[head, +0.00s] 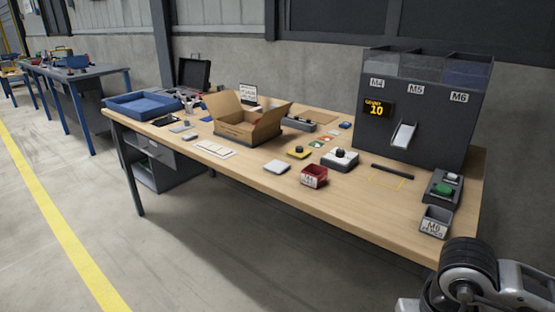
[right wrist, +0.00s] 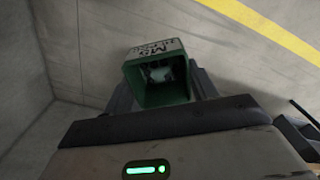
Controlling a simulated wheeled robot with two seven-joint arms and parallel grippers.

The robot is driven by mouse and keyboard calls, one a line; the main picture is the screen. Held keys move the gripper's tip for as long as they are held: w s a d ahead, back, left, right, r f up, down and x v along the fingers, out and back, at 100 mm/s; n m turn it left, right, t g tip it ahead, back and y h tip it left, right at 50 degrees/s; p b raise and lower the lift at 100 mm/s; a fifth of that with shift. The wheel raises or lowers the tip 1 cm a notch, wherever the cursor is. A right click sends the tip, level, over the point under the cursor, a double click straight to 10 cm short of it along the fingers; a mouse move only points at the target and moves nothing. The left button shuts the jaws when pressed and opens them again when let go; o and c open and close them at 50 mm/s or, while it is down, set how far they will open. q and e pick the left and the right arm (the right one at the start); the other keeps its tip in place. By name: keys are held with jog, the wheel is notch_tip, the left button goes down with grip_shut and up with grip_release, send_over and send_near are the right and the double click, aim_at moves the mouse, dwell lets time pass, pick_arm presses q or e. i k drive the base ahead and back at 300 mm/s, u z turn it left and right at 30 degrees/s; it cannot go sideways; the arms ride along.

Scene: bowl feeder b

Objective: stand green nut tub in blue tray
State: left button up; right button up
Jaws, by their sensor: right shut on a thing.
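The green nut tub (right wrist: 158,92) is in the right wrist view, with a white label on its wall and its open mouth facing the camera. Some grey pieces show inside it. My right gripper (right wrist: 163,90) is shut on the tub, with a dark finger on either side. The floor and a yellow line show behind the tub, away from the bench. My left gripper is in neither view.
The wooden bench (head: 235,172) carries an open carton (head: 240,131), a red tub (head: 314,176), a grey tub (head: 434,222) and a green-button box (head: 442,189). A tall dark feeder (head: 415,115) stands at the right. An open black case (head: 193,75) is behind the tray.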

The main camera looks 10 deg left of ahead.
aim_at(144, 109)
jog(key=u, duration=0.85)
jog(key=i, duration=0.9)
jog(key=u, duration=1.4)
jog(key=i, duration=2.25)
jog(key=z, duration=0.15)
